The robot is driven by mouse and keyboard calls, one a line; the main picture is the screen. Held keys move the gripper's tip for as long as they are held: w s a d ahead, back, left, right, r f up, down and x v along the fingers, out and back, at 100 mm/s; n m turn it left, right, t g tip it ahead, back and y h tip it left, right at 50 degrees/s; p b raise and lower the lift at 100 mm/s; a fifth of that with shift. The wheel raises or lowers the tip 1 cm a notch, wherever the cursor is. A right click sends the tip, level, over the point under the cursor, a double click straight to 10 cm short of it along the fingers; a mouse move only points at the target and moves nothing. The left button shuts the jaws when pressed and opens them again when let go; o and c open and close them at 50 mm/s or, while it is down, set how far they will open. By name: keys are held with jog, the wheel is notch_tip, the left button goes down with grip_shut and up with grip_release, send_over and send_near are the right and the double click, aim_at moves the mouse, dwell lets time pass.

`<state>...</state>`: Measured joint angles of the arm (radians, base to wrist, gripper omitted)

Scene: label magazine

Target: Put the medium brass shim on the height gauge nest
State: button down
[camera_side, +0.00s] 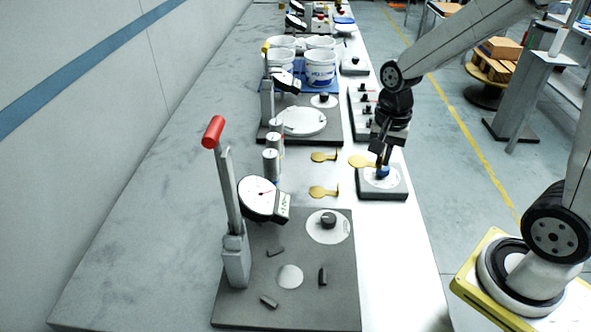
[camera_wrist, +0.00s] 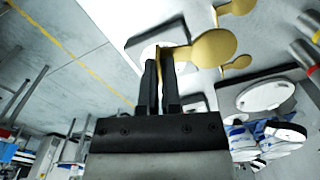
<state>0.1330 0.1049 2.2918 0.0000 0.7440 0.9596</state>
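My gripper (camera_wrist: 160,62) points down and is shut on the upright end tab of a brass shim (camera_wrist: 213,48). The shim's round disc sticks out flat to the left in the side view (camera_side: 361,161), above a small grey block with a white round top (camera_side: 398,181). Two other brass shims lie on the bench to the left, one farther (camera_side: 321,157) and one nearer (camera_side: 321,192). Which is medium is hard to tell. The nearest dial gauge (camera_side: 258,198) stands over a dark plate (camera_side: 240,303), where a bare pale disc (camera_side: 290,276) sits among small dark blocks.
A second dial gauge stand (camera_side: 268,100) with a larger white disc (camera_side: 303,121) is farther back. Grey cylinders (camera_side: 271,162) stand between the stands. White tubs (camera_side: 320,69) stand behind. A black knob (camera_side: 328,219) rises from the near plate.

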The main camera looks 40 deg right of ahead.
jog(key=s+a+r+n, duration=0.2)
jog(key=s+a+n, duration=1)
jog(key=a+n, duration=0.3)
jog(key=shift+s+a+n, duration=0.3)
jog(key=shift+s+a, duration=0.1)
jog(key=shift+a, duration=0.95)
jog(key=shift+w, duration=0.1)
jog(key=w+a+f, duration=0.1)
jog(key=w+f, duration=0.1)
jog(key=w, duration=0.1)
jog(key=w+a+f, duration=0.2)
jog(key=w+f, duration=0.1)
jog(key=w, duration=0.1)
jog(key=w+a+f, duration=0.2)
jog(key=w+f, duration=0.1)
jog(key=w, duration=0.1)
jog(key=shift+w+a+f, duration=0.1)
jog(key=shift+w+f, duration=0.05)
jog(key=shift+w+a+f, duration=0.2)
jog(key=shift+w+f, duration=0.2)
jog(key=shift+f, duration=0.1)
jog(key=shift+f, duration=0.1)
